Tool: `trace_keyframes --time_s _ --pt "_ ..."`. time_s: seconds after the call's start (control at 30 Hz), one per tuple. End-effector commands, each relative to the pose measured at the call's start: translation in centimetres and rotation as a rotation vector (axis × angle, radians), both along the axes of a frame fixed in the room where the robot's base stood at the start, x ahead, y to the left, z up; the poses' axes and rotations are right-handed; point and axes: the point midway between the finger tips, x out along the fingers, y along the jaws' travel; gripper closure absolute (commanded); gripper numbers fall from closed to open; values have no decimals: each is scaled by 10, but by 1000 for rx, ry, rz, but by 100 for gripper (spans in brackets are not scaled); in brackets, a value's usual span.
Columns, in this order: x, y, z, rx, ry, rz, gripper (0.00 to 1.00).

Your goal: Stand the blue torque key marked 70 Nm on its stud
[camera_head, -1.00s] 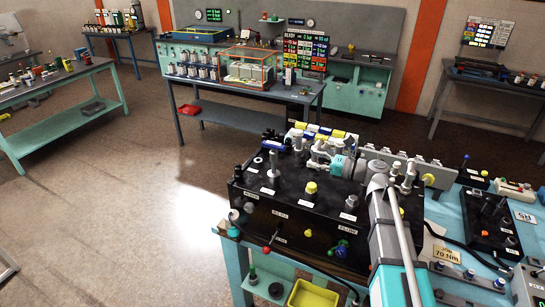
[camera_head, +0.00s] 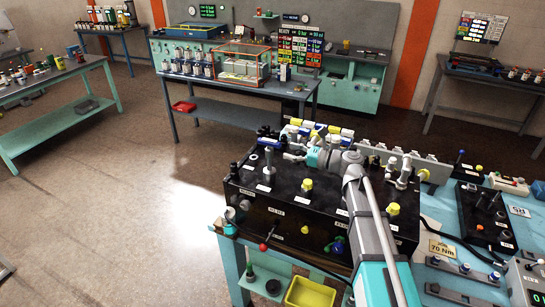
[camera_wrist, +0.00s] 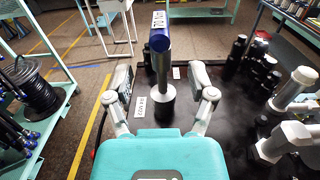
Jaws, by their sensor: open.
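The blue torque key (camera_head: 268,160) stands upright near the left end of the black block's top. In the wrist view the key (camera_wrist: 160,45) shows a blue end, a white label with lettering that looks like 70 Nm, and a grey shaft. The shaft's foot meets a dark round collar on the deck; any stud inside is hidden. My gripper (camera_head: 291,155) is just right of the key in the head view. In the wrist view my gripper (camera_wrist: 160,92) is open, its fingers on either side of the shaft's line, with gaps and no visible contact.
The black block (camera_head: 270,215) carries yellow knobs (camera_head: 307,186) and other fittings. Grey fittings (camera_wrist: 290,110) stand close on the right in the wrist view. A row of grey units (camera_head: 400,158) runs behind. A 70 Nm tag (camera_head: 443,249) lies on the bench at right.

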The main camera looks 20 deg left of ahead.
Motion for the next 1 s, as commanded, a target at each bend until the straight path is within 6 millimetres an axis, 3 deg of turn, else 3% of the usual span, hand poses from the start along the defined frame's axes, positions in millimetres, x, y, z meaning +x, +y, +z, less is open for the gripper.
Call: trace_keyframes --time_s 0.2,0.77,1.0 --pt "2 22 0 0 0 1 29" --pt "1 31 1 0 0 1 29" --pt "2 55 7 0 0 3 29"
